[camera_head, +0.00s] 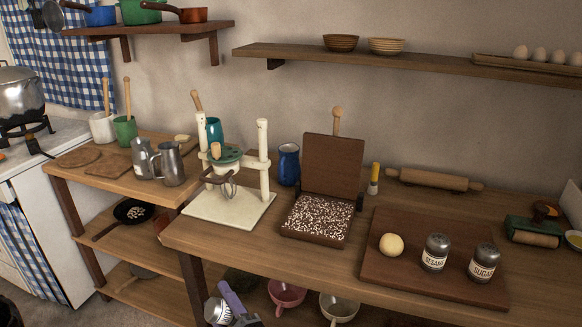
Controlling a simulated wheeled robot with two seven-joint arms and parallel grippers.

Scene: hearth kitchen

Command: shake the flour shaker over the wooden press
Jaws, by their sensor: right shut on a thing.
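The wooden press (332,166) stands open on the wooden counter, its dark lid upright and its handle pointing up. White specks cover most of its lower plate (318,217). My right gripper (232,308) is at the bottom edge of the head view, in front of the counter and well below and left of the press. It is shut on a metal-topped shaker with a pale label (216,311), which looks tilted. The label is too small to read, and the picture edge cuts off part of the gripper. My left gripper is out of view.
On the board (390,277), right of the press, are a dough ball (391,245), a sesame shaker (435,252) and a sugar shaker (484,263). A cream stand with a whisk (232,207) is left of the press. Cups (286,297) sit below the counter.

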